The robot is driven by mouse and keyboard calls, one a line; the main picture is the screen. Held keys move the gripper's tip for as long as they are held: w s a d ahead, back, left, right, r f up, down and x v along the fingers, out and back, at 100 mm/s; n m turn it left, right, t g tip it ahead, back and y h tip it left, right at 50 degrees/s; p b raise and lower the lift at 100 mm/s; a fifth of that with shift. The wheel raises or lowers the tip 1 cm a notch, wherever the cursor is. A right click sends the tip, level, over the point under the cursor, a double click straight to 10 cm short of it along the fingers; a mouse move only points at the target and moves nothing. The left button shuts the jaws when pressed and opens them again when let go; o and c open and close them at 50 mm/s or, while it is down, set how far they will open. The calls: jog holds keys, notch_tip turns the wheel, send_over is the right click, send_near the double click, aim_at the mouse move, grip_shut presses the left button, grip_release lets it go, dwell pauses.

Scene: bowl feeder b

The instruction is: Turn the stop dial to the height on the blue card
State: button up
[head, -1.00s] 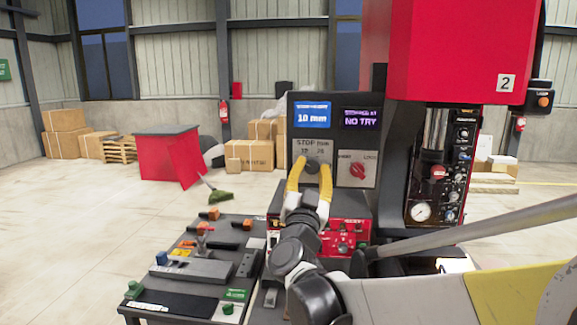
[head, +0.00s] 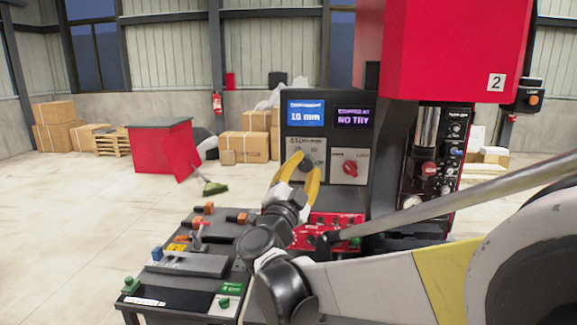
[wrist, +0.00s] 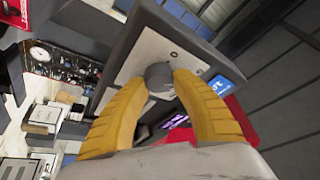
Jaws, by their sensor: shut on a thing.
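The stop dial (wrist: 159,78) is a grey knob on a light plate labelled STOP, on the dark control panel (head: 330,101). The plate (head: 318,146) also shows in the head view, its scale figures blurred and partly covered. My gripper (head: 306,160) has yellow fingers, which close around the dial from both sides; the wrist view shows the fingertips (wrist: 160,85) against it. The dial's pointer and setting cannot be read. The blue card (head: 306,113) above the plate reads 10 mm. The dark display (head: 353,116) beside it reads NO TRY in purple.
A red rotary switch (head: 350,168) sits just right of the dial plate. A red machine head (head: 440,50) overhangs on the right. A bench (head: 158,302) with a clamp and small fittings stands at front left. A red control box (head: 325,228) sits below the panel.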

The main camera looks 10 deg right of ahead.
jog(key=o, duration=1.2)
jog(key=v, duration=1.2)
